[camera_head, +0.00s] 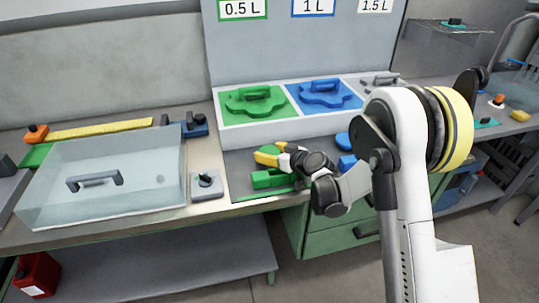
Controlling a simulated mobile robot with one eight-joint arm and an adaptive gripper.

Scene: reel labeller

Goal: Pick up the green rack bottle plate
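The green rack bottle plate (250,105), a scalloped flat plate with a raised handle (256,93), lies in the left compartment of the white rack, below the "0.5 L" label. My gripper (298,157) is in front of the rack, to the lower right of the green plate and apart from it in the picture. It is small and partly hidden by my own arm, so its fingers cannot be made out as open or shut.
A blue plate (326,92) lies in the middle compartment and a grey one (381,81) in the right. Green pieces (268,179) and a yellow piece (266,158) show near my gripper. A clear lidded box (110,200) stands at left on the bench.

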